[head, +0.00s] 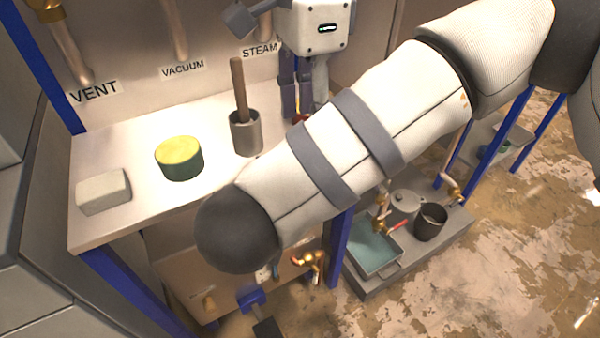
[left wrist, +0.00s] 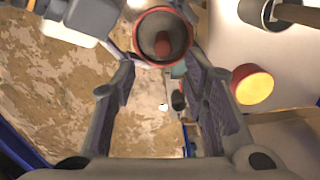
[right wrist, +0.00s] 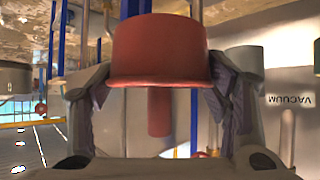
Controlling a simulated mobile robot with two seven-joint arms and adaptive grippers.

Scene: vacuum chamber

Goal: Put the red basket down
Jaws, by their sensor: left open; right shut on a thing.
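The red basket (right wrist: 160,50) fills the middle of the right wrist view, held between the fingers of my right gripper (right wrist: 160,95). Its wide rim and a red rod show. In the left wrist view its round red rim (left wrist: 137,30), dark inside and central red handle show beyond the fingertips of my left gripper (left wrist: 160,90). The left fingers are apart with nothing between them. In the head view my left gripper (head: 297,95) points down near the back of the white table. Only a sliver of red shows beside it, as my right arm hides the rest.
The white table (head: 125,235) bears a pale block (head: 103,191), a green tub with yellow top (head: 180,158) and a grey mortar with pestle (head: 246,133). A low grey platform holds a teal-filled tray (head: 372,247) and a dark pot (head: 431,221). Bare tabletop shows between objects.

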